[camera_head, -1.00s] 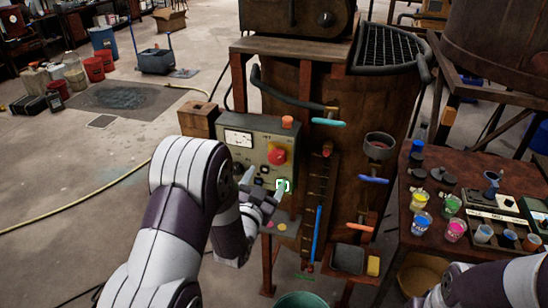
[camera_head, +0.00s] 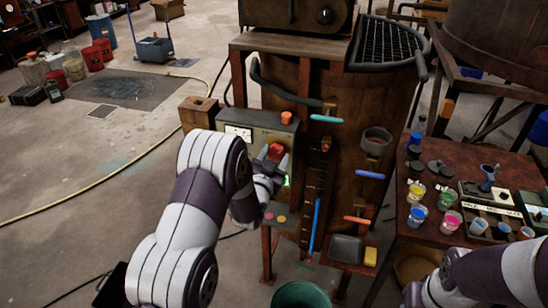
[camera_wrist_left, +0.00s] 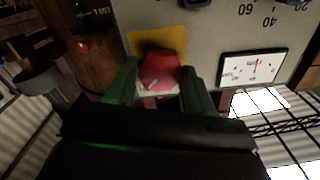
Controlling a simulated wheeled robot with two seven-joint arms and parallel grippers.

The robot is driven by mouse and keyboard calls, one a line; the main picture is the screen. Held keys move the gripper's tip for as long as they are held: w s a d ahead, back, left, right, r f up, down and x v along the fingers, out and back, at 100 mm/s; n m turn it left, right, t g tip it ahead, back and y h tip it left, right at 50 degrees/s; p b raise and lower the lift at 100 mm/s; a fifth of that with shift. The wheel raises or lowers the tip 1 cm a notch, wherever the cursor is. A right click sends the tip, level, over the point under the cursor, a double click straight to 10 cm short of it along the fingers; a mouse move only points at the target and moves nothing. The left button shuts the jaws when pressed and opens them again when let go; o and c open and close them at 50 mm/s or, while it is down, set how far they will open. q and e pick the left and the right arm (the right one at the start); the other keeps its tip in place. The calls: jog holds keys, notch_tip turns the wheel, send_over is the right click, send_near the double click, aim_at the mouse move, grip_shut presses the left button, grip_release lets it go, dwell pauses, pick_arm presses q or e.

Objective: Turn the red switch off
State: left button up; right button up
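The red switch (camera_head: 277,151) is a red knob on the front of the grey-green control panel (camera_head: 289,134). In the left wrist view the red switch (camera_wrist_left: 160,72) sits before a yellow plate (camera_wrist_left: 145,42). My left gripper (camera_head: 273,162) is at the panel with its fingers spread, one on either side of the switch. The wrist view shows the left gripper's fingers (camera_wrist_left: 160,85) apart, with the knob between their tips; I cannot tell whether they touch it. My left arm hides the panel's lower left. My right gripper is out of view; only its arm shows.
A rusty vat (camera_head: 345,120) with turquoise and blue handles stands right of the panel. A table (camera_head: 415,170) with paint cups is at the right. A green bucket (camera_head: 301,294) stands below.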

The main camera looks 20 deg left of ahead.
pick_arm(q)
jog(key=shift+f+n+b, duration=0.2)
jog(key=shift+n+b, duration=0.5)
jog(key=shift+b, duration=0.4)
jog(key=n+b, duration=0.9)
jog(key=shift+f, duration=0.1)
jog(key=n+b, duration=0.3)
jog(key=n, duration=0.1)
jog(key=shift+b, duration=0.4)
jog(key=shift+r+n+b, duration=0.2)
jog(key=shift+n+b, duration=0.8)
jog(key=shift+n, duration=0.7)
jog(key=o, duration=1)
jog(key=shift+r, duration=0.1)
jog(key=shift+o, duration=0.2)
